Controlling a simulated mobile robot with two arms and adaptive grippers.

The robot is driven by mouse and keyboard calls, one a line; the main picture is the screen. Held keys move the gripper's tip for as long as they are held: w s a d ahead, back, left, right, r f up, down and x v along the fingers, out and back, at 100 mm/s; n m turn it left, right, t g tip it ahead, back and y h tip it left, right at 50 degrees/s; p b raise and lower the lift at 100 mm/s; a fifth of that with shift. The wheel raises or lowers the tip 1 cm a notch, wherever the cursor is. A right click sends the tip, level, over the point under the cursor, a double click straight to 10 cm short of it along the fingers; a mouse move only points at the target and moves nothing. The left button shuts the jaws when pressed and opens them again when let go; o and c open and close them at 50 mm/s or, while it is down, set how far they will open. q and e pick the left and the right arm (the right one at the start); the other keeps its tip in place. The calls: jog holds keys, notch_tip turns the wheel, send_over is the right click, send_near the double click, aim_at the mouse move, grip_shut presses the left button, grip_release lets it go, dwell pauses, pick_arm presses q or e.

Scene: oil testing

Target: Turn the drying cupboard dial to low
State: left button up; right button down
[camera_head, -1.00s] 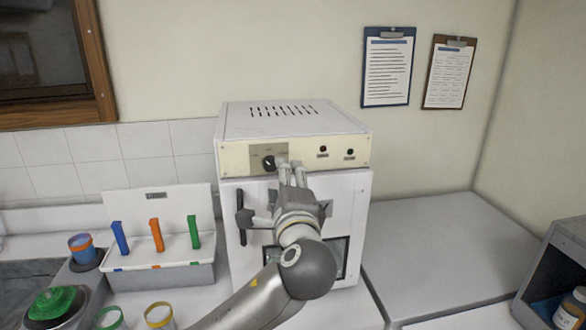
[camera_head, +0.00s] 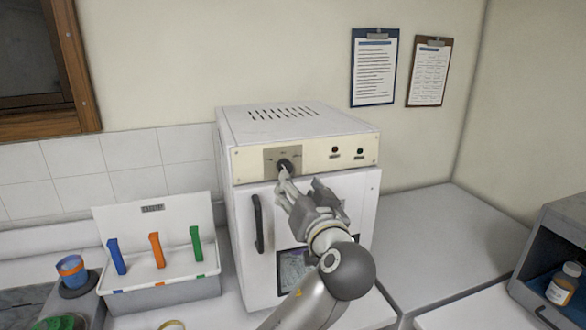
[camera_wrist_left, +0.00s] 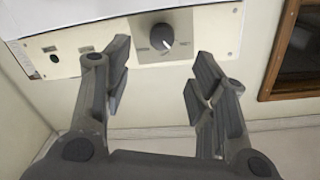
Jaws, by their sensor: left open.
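The drying cupboard (camera_head: 300,128) is a white box with a cream control panel on the counter. Its dial (camera_head: 284,165) is a dark round knob on a grey plate at the panel's left. In the left wrist view the dial (camera_wrist_left: 161,36) shows with a light pointer mark, the plate's lettering too small to read. My left gripper (camera_head: 300,182) is open in front of the panel, just below and right of the dial. In the left wrist view its spread fingers (camera_wrist_left: 160,80) stand either side below the dial, with nothing between them. My right gripper is not in view.
The cupboard's black door handle (camera_head: 258,224) is left of my arm. A white box with blue, orange and green tabs (camera_head: 165,290) stands at the left. An open grey cabinet (camera_head: 560,235) with a bottle (camera_head: 563,284) is at the right. The counter (camera_head: 430,225) beside the cupboard is clear.

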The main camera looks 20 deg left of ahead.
aim_at(286, 168)
pick_arm(q)
jog(key=p+x, duration=0.3)
jog(key=x, duration=0.5)
jog(key=shift+s+a+r, duration=0.15)
jog(key=shift+s+a, duration=0.05)
jog(key=shift+w+a+p, duration=0.15)
jog(key=shift+w+p, duration=0.15)
jog(key=shift+p, duration=0.1)
jog(key=shift+w, duration=0.25)
jog(key=c, duration=1)
jog(key=shift+f+b, duration=0.3)
jog(key=shift+b, duration=0.05)
jog(key=n+b, duration=0.4)
jog(key=b, duration=0.5)
jog(key=shift+f, duration=0.1)
jog(key=shift+r+n+b, duration=0.25)
jog(key=shift+n+b, duration=0.25)
jog(key=shift+b, duration=0.3)
